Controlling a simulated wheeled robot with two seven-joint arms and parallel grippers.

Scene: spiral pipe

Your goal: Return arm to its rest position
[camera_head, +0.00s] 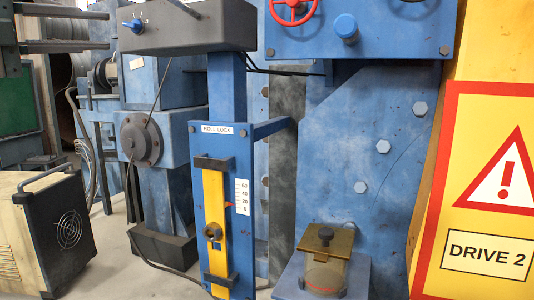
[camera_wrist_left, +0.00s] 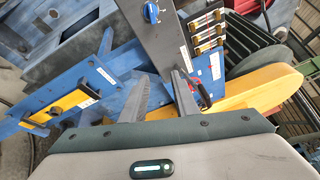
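My left gripper (camera_head: 106,31) is at the upper left edge of the head view. Its two dark fingers point right and stand apart, with nothing between them. The left wrist view also shows the gripper (camera_wrist_left: 158,74), with its two grey fingers apart and empty. Beyond them are blue machine parts and a yellow part. My right gripper is in neither view.
A blue ROLL LOCK panel (camera_head: 243,163) with a yellow slider (camera_head: 214,240) stands at the centre. A grey box with a blue knob (camera_head: 185,25) is right of my left gripper. A beige fan unit (camera_head: 20,235) stands lower left. A yellow DRIVE 2 sign (camera_head: 487,255) is at right.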

